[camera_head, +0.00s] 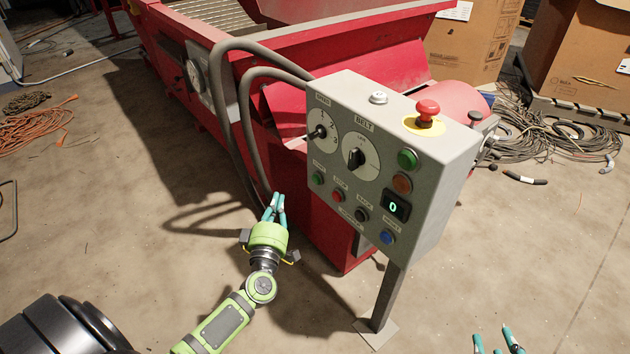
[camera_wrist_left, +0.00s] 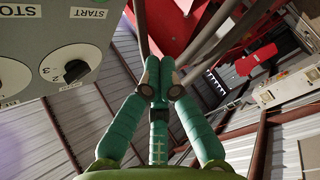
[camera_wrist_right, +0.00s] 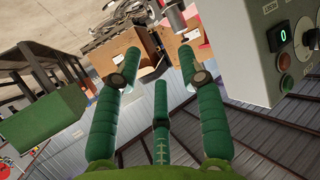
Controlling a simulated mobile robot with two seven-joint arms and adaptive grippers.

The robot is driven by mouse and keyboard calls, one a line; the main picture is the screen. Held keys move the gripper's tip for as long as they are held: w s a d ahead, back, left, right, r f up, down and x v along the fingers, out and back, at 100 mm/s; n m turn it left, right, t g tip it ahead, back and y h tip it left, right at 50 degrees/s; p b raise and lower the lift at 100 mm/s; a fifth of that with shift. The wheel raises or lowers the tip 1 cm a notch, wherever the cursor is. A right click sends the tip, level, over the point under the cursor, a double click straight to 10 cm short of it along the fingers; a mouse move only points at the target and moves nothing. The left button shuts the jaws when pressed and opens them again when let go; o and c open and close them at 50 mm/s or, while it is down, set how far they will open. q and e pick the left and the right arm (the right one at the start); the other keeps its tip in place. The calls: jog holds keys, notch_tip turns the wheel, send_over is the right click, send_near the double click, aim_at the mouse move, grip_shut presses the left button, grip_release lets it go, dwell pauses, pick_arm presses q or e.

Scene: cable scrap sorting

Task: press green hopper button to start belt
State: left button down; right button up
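A grey control box (camera_head: 345,95) stands on a post at the centre. It carries a small green button (camera_head: 317,179) at lower left and a larger green button (camera_head: 407,159) at upper right; their labels are too small to read surely. My left gripper (camera_head: 274,200) is shut and empty, left of and below the small green button, apart from the box. In the left wrist view its fingertips (camera_wrist_left: 160,70) meet, and START and STOP labels show at upper left. My right gripper (camera_head: 493,338) is open and empty at the bottom right; its fingers (camera_wrist_right: 160,65) are spread.
The box also has a red mushroom button (camera_head: 427,112), red (camera_head: 338,195), orange (camera_head: 402,184), black (camera_head: 362,214) and blue (camera_head: 387,237) buttons, two dials and a display (camera_head: 396,206) reading 0. Grey hoses (camera_head: 240,110) arch behind my left gripper, beside the red machine (camera_head: 330,235).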

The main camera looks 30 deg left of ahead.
aim_at(317, 179)
pick_arm(q)
jog(key=w+d+b, duration=0.2)
jog(key=w+d, duration=0.1)
jog(key=w, duration=0.4)
jog(key=shift+w, duration=0.25)
pick_arm(e)
jog(key=w+a+r+n+t+y, duration=0.1)
jog(key=a+r+t+y, duration=0.2)
jog(key=r, duration=0.9)
jog(key=shift+a+t+y, duration=0.3)
jog(key=shift+a+t, duration=0.1)
jog(key=shift+t, duration=1.4)
pick_arm(q)
jog(key=shift+d, duration=0.1)
jog(key=shift+w, duration=0.1)
jog(key=shift+w+d, duration=0.15)
jog(key=shift+w, duration=0.15)
